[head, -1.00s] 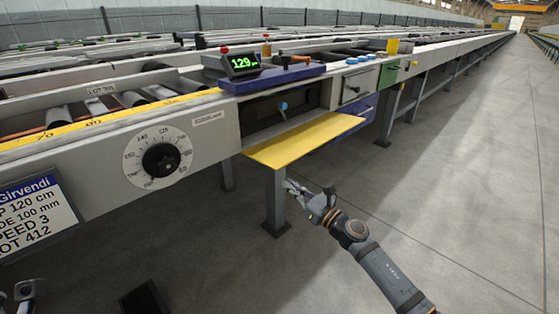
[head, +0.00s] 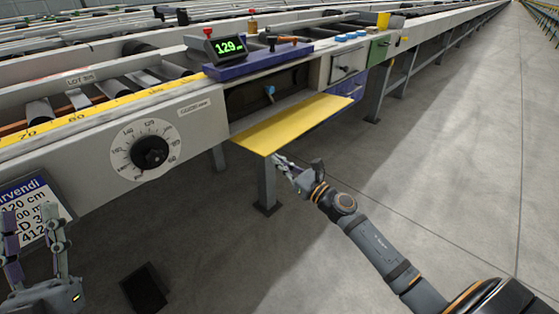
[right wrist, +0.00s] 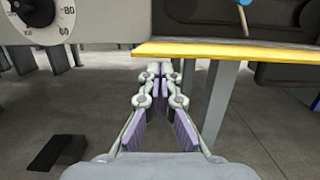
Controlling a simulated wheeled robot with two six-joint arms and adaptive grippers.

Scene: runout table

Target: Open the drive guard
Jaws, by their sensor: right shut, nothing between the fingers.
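The drive guard (head: 291,124) is a yellow panel. It stands folded down and out, roughly level, below a dark recess (head: 255,100) in the table's side. A blue-tipped lever (head: 269,90) shows inside the recess. My right gripper (head: 279,161) is shut and empty, below and in front of the guard's near left corner. My left gripper (head: 32,213) is open and empty at the lower left, in front of the sign.
A black dial (head: 150,153) is on the panel left of the recess. A blue console with a green display (head: 229,46) sits above. A table leg (head: 266,185) stands behind my right gripper. A dark box (head: 145,287) is on the floor. The floor at right is clear.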

